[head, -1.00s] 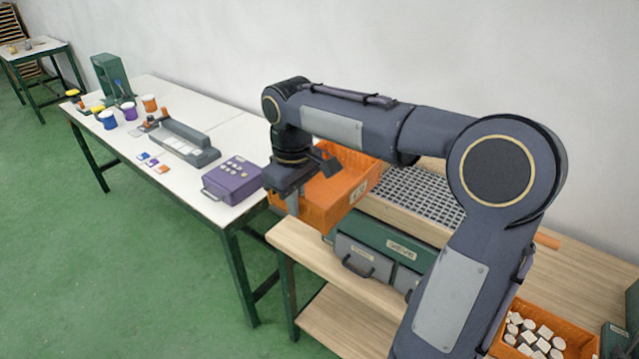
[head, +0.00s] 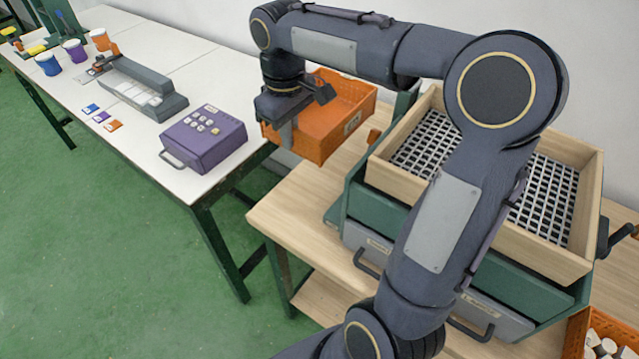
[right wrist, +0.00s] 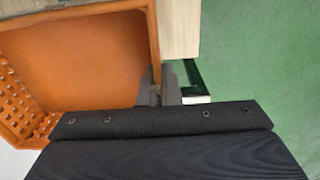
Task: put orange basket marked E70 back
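An orange basket (head: 335,138) is in the head view, at the left back corner of the wooden bench; the writing on its pale label is too small to read. Its inside looks empty in the right wrist view (right wrist: 90,50). My right gripper (head: 286,135) is at the basket's left side. In the right wrist view the fingers (right wrist: 166,88) are together on the basket's wall near a corner. Whether the basket's bottom touches the bench is not clear. My left gripper is not in view.
The wooden bench (head: 290,208) carries a green and grey drawer unit with a wooden-framed grid tray (head: 480,245) on top. Another orange basket (head: 577,337) with white pieces is at bottom right. A white table (head: 195,185) with a purple box (head: 205,140) stands left.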

